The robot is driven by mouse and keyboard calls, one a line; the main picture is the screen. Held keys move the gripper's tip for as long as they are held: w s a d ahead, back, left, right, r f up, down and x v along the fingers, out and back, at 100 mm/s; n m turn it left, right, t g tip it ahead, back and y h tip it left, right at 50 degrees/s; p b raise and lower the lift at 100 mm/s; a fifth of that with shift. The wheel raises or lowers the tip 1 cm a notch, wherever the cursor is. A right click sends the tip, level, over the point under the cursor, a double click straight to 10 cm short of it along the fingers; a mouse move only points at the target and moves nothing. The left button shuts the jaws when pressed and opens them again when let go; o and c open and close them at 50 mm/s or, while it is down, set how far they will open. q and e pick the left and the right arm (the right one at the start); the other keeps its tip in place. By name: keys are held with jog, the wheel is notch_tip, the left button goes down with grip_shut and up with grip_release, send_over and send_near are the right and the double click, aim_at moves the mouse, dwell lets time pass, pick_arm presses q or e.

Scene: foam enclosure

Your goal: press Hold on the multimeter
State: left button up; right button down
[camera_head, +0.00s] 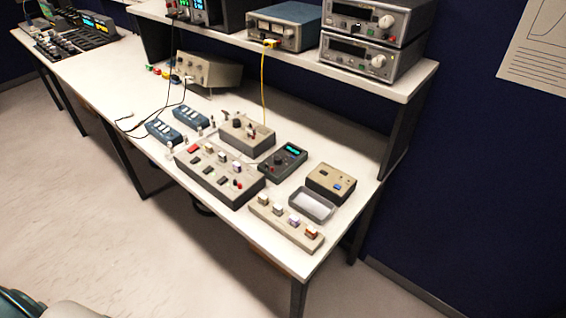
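A dark handheld-style meter (283,162), which looks like the multimeter, lies on the white bench toward its right end. It has a small lit green display at its upper end and a dial with reddish spots below. The Hold button is too small to tell apart. Neither of my grippers shows in the head view, and nothing touches the meter.
A grey box of switches and knobs (220,172) is left of the meter. A shelf (370,79) with instruments overhangs behind; a yellow cable (263,85) hangs down.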

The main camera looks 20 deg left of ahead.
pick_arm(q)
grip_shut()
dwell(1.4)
